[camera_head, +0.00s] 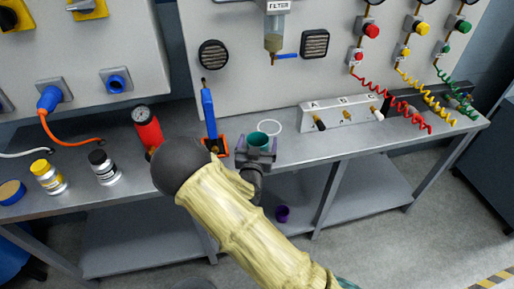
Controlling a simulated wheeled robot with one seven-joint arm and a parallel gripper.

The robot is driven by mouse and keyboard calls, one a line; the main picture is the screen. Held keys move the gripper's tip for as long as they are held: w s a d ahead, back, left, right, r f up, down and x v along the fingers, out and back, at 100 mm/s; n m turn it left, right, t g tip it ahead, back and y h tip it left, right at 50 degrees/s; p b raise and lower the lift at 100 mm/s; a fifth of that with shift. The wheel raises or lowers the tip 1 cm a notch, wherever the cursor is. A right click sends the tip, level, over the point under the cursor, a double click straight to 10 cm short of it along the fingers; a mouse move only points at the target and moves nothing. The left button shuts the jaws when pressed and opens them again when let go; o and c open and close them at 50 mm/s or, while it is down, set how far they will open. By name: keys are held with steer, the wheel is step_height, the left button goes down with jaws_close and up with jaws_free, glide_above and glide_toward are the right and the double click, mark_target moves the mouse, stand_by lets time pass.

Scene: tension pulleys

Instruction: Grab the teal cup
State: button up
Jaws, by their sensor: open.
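The teal cup (259,140) stands on the metal bench near its front edge, just right of centre-left, with its open top showing. My gripper (256,154) is at the near side of the cup, open, with its grey fingers low at either side of it. The fingers hide the cup's lower part, so I cannot tell whether they touch it. My arm comes in from the lower right and bends back toward the bench.
A blue-handled tool (209,112) in an orange holder stands close left of the cup. A white ring (270,127) lies just behind it. A red gauge cylinder (147,128) and bottles stand left. A labelled rack (340,114) stands right. A purple cup (282,213) is below the bench.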

steer(key=shift+w+d, duration=0.15)
steer(key=shift+w, duration=0.2)
steer(key=shift+s+a, duration=0.1)
steer(key=shift+a, duration=0.1)
steer(key=c, duration=1.1)
steer(key=shift+o, duration=0.2)
steer(key=shift+r, duration=0.1)
step_height(320, 180, up, 10)
